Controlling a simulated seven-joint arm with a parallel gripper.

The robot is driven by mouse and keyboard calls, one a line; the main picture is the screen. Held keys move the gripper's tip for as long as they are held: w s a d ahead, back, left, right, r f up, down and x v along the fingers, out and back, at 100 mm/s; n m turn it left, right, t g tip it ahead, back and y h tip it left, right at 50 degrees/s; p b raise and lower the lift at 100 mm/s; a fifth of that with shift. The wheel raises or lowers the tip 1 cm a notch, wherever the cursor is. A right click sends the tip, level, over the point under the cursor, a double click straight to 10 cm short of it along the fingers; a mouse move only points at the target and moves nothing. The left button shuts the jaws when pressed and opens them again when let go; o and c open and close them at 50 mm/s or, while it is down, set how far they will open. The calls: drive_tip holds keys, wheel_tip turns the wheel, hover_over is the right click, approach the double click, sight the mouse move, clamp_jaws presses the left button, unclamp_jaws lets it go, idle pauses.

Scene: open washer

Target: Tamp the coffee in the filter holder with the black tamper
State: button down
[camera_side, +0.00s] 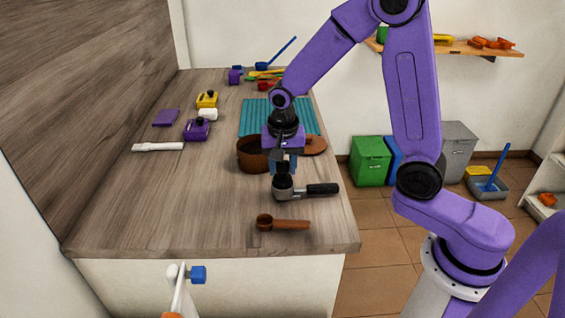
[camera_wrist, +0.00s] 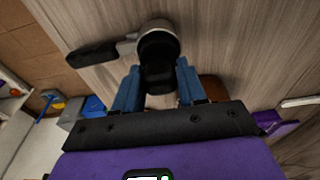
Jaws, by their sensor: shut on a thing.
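The filter holder (camera_side: 299,193) lies on the wooden counter near its right edge, its black handle pointing right. In the wrist view the filter holder (camera_wrist: 128,46) shows its round metal basket behind the tamper, with the black handle to the left. The black tamper (camera_side: 283,183) is upright over the basket; in the wrist view the tamper (camera_wrist: 158,62) covers most of the basket opening. My gripper (camera_side: 284,168) points down with its blue fingers shut on the tamper; the fingers also flank it in the wrist view (camera_wrist: 157,82). The coffee is hidden. I cannot tell whether the tamper touches it.
A wooden scoop (camera_side: 284,223) lies in front of the filter holder. A brown pot (camera_side: 250,156) stands just left of my gripper, with a brown lid (camera_side: 314,146) behind right. A teal mat (camera_side: 256,117) lies farther back. The counter's left front is clear.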

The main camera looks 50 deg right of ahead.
drive_tip(key=shift+f, duration=1.3)
idle(0.6)
drive_tip(key=c, duration=0.6)
unclamp_jaws()
drive_tip(key=shift+o, duration=0.2)
wheel_tip(320, 180, up, 17)
drive_tip(key=s+a, duration=0.2)
drive_tip(key=s+f+n, duration=0.4)
drive_tip(key=s+n, duration=0.6)
drive_tip(key=s, duration=0.2)
drive_tip(key=s+f+n+g+y, duration=0.1)
drive_tip(key=s+f+n, duration=0.3)
drive_tip(key=s+n, duration=0.7)
drive_tip(key=shift+s+d+y, duration=0.25)
drive_tip(key=shift+s+y, duration=0.05)
drive_tip(key=shift+s, duration=0.8)
